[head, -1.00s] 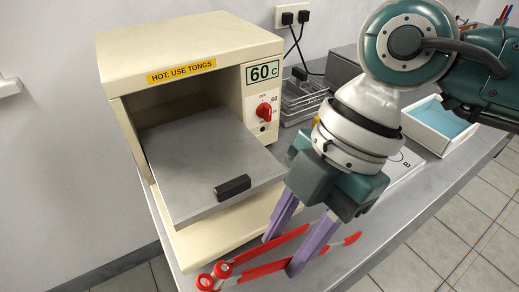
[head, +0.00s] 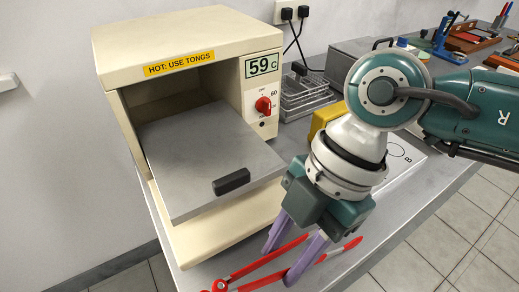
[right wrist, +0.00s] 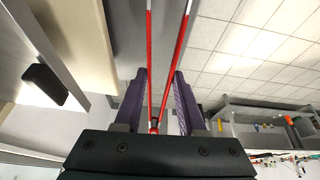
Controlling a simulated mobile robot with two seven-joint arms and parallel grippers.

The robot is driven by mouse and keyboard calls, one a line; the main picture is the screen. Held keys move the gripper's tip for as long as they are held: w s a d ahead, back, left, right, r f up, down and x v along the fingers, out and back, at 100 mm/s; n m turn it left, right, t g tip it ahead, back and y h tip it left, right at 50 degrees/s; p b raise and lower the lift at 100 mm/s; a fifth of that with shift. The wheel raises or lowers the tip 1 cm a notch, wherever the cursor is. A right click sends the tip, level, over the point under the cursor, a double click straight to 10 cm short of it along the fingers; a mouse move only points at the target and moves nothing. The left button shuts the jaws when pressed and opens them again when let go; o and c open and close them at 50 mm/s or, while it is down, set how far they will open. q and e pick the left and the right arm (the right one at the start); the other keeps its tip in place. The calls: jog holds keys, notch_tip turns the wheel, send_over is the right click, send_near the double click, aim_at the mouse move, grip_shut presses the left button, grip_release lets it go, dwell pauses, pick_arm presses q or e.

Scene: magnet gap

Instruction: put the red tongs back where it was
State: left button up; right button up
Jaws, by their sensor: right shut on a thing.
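The red tongs (head: 250,271) have two long arms spread in a V from a red hinge at the lower edge of the head view. My right gripper (head: 280,266) is shut on the tongs, in front of and right of the heater's open door. In the right wrist view, the tongs' red arms (right wrist: 149,50) run up between the purple fingers (right wrist: 160,75). The cream heater (head: 190,30) has a "HOT: USE TONGS" label, a display reading 59 C and a red knob. Its grey door (head: 190,160) with a black handle is lowered. My left gripper is out of view.
A yellow object (head: 323,120) and a white panel marked B (head: 408,160) are partly behind my right arm. Coloured tools and trays lie at the far right.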

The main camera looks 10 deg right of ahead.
jog(key=o, duration=0.6)
